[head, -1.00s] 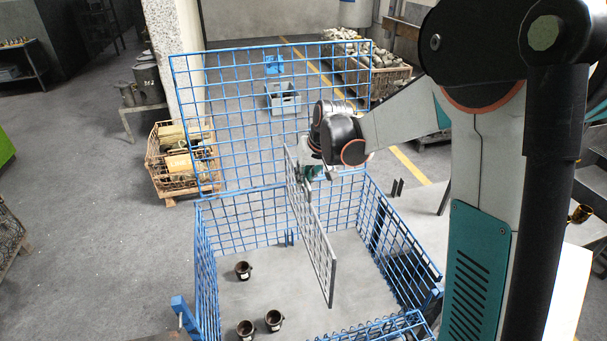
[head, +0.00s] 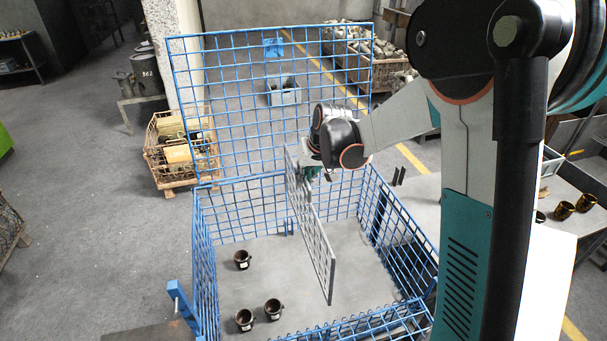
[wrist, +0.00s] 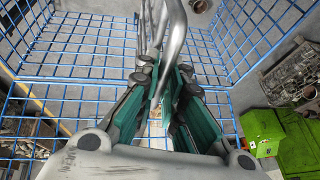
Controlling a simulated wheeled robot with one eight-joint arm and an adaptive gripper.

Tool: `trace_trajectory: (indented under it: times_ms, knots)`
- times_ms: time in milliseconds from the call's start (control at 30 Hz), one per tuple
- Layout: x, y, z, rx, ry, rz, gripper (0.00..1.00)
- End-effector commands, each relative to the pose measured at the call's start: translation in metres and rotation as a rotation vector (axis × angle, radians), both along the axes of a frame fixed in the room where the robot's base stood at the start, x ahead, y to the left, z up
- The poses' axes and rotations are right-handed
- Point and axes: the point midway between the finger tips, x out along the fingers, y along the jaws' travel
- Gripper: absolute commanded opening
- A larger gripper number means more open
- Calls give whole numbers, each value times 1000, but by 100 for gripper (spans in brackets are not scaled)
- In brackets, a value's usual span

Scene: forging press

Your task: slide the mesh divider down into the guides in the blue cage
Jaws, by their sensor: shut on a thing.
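The mesh divider (head: 318,245) is a grey upright panel in the head view. It hangs inside the blue cage (head: 206,262), near its middle, running from the back towards the front. My gripper (head: 307,175) is shut on the divider's top edge near its back end. In the wrist view my gripper (wrist: 172,105) shows its green-lined fingers, with the divider's grey bars (wrist: 160,35) between and above them. The guides are hard to make out; a small upright piece (head: 289,228) stands at the back wall below the divider. Whether the divider touches it I cannot tell.
Several dark cups (head: 273,308) stand on the cage floor at left. A tall blue mesh panel (head: 240,110) rises at the cage's back. A side table (head: 560,195) with cups is at right. A wooden crate (head: 170,175) stands behind left.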

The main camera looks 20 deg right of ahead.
Motion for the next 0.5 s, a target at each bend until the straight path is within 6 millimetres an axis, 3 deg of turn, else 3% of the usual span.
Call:
trace_trajectory:
  times_ms: [500]
  knots:
    - [0, 0, -31, 0, -1, 0, 0]
